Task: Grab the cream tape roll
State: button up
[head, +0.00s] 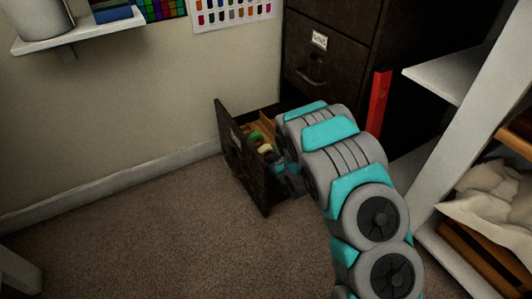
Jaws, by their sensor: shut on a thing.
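The lowest drawer (246,172) of the dark filing cabinet is pulled open. The cream tape roll (265,149) shows as a small pale shape inside it, beside a green roll (255,138). My teal and grey arm reaches down into the drawer from the right. My gripper (275,158) is at the cream roll, low in the drawer, and shut on it. The arm's links and the drawer front hide most of the fingers and part of the roll.
The dark cabinet (328,45) stands behind, with a closed upper drawer. A red upright object (378,101) leans beside it. White shelving (455,130) is close on the right. Carpet (130,235) is clear at left and front.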

jog(key=c, duration=0.7)
jog(key=shift+r, duration=0.1)
